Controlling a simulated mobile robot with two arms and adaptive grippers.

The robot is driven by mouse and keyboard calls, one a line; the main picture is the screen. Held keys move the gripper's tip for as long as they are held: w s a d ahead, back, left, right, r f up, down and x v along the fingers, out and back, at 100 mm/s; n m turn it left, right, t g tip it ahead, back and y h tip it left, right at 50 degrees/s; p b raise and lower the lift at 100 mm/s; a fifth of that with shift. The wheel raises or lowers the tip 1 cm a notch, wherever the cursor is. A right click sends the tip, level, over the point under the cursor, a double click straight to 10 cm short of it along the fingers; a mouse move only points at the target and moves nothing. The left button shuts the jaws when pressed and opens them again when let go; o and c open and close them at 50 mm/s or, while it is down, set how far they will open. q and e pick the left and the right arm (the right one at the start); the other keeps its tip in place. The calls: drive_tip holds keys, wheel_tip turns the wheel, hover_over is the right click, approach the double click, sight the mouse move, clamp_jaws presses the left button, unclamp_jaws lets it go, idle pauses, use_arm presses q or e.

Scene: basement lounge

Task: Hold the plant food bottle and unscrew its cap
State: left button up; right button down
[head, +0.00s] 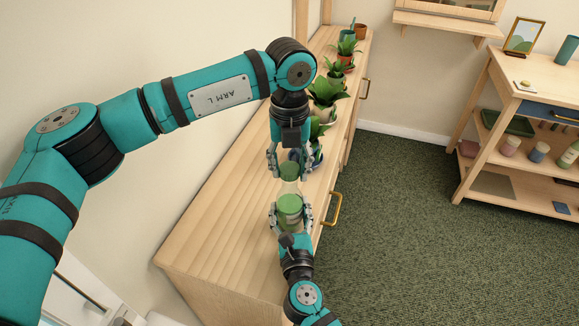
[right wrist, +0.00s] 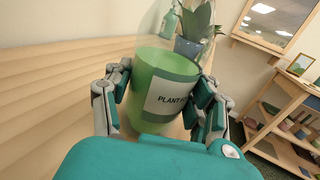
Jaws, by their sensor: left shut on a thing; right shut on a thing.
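The plant food bottle (right wrist: 148,98) stands over the cabinet top, with a green lower part, a white label reading "PLANT F" and a clear upper part. It also shows in the head view (head: 290,205). My right gripper (head: 290,214) is shut on the lower part, one finger on each side. The cap is partly hidden by the fingers and outside the right wrist view. I cannot tell whether it is loose from the bottle.
Potted plants (head: 326,92) stand in a row along the wooden cabinet (head: 212,215) behind the bottle, close to my left gripper. A shelf unit (head: 480,165) with jars stands at the right. The cabinet top left of the bottle is clear.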

sight(290, 168)
use_arm(q)
drive_tip(key=shift+r, duration=2)
use_arm(e)
drive_tip(key=shift+c, duration=1.7)
unclamp_jaws()
